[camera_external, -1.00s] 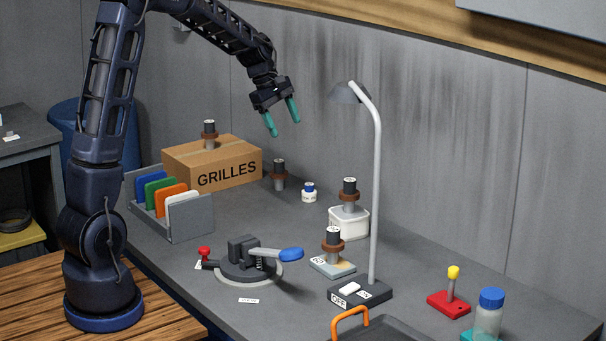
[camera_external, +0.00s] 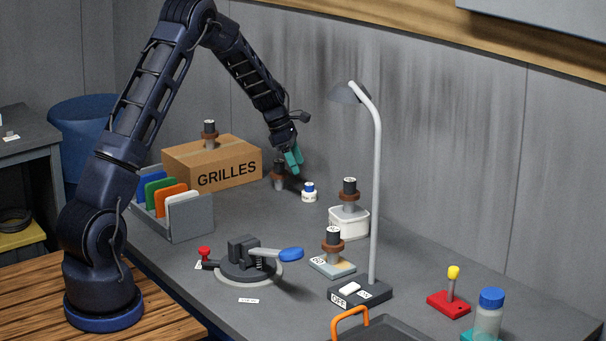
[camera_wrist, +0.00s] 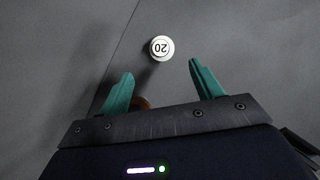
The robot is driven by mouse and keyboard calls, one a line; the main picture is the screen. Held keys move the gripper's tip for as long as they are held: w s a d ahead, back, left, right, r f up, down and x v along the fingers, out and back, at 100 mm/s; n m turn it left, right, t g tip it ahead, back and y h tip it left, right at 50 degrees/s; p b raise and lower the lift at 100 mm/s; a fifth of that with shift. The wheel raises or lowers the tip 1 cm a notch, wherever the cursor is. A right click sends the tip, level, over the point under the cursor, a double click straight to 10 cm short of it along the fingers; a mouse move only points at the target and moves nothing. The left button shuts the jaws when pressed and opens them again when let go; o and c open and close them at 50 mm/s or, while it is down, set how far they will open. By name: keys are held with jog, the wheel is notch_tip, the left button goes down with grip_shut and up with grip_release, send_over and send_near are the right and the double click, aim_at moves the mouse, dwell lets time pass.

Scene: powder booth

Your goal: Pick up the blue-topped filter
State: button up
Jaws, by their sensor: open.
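A small white filter with a blue upper part and a pale top (camera_external: 309,192) stands upright on the grey bench, right of a dark, brown-collared filter (camera_external: 279,177). In the wrist view, a round white top marked 20 (camera_wrist: 162,48) shows just beyond the fingertips, between their lines; its blue part is not visible there. My gripper (camera_external: 293,160) has teal fingers pointing down, above and slightly left of the small filter. In the wrist view, the gripper (camera_wrist: 162,69) is open and empty. A bit of brown collar (camera_wrist: 142,103) shows behind the left finger.
The GRILLES box (camera_external: 227,175) stands left, with a brown-collared filter (camera_external: 209,134) on top. A white tub (camera_external: 349,224) bearing another filter and a lamp (camera_external: 375,200) stand to the right. The wall is close behind.

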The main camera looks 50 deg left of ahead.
aim_at(307, 184)
jog(key=x, duration=0.9)
jog(key=shift+d+f, duration=0.1)
jog(key=shift+d, duration=0.1)
jog(key=shift+c, duration=0.5)
jog(key=c, duration=1)
